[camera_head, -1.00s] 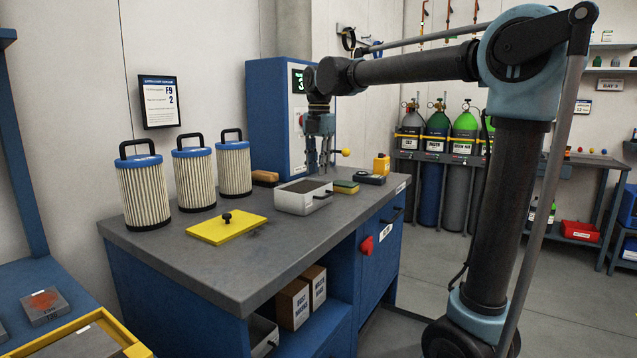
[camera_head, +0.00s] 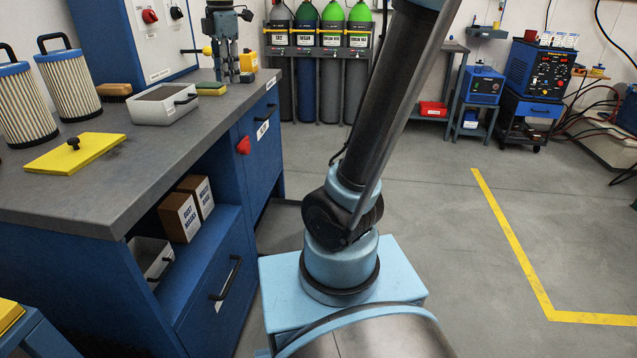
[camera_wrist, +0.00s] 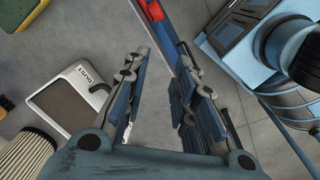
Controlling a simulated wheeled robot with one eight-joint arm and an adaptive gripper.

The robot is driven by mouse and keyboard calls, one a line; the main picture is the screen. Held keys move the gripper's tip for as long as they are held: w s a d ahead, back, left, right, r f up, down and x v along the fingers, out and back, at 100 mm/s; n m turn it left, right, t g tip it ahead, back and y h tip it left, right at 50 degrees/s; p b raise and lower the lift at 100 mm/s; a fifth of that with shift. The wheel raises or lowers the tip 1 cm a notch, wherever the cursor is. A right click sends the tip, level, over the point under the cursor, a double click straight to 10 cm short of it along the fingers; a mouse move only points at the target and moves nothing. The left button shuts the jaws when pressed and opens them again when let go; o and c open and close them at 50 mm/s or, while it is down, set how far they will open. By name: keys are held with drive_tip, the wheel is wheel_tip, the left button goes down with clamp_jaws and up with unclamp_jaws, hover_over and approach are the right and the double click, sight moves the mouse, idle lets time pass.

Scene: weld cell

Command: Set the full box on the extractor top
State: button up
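The full box (camera_head: 158,106) is a pale grey tray filled with dark dust, with a black handle at its right. It sits upright on the grey extractor top (camera_head: 95,198). In the wrist view the box (camera_wrist: 95,92) lies left of my fingers, its label turned toward them. My gripper (camera_head: 228,76) points down over the far right of the top, apart from the box. A second grey box (camera_head: 152,257) stands in the open bay below the top.
A yellow lid (camera_head: 75,153), pleated filters (camera_head: 72,87), a brush (camera_head: 114,91) and a sponge (camera_head: 211,88) are on the top. A yellow item (camera_head: 249,62) stands beside my gripper. Open floor (camera_head: 430,215) lies to the right.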

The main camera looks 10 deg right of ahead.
drive_tip(key=s+d+f+m, duration=0.9)
drive_tip(key=d+f+m, duration=0.1)
drive_tip(key=f, duration=0.4)
drive_tip(key=s+d+f+m+t, duration=0.1)
drive_tip(key=s+d+f+m, duration=0.8)
drive_tip(key=d+f+m, duration=0.2)
wheel_tip(320, 180, down, 3)
drive_tip(key=shift+s+d+r+m+t, duration=0.1)
drive_tip(key=shift+s+d+m+t, duration=0.25)
drive_tip(key=shift+m, duration=0.45)
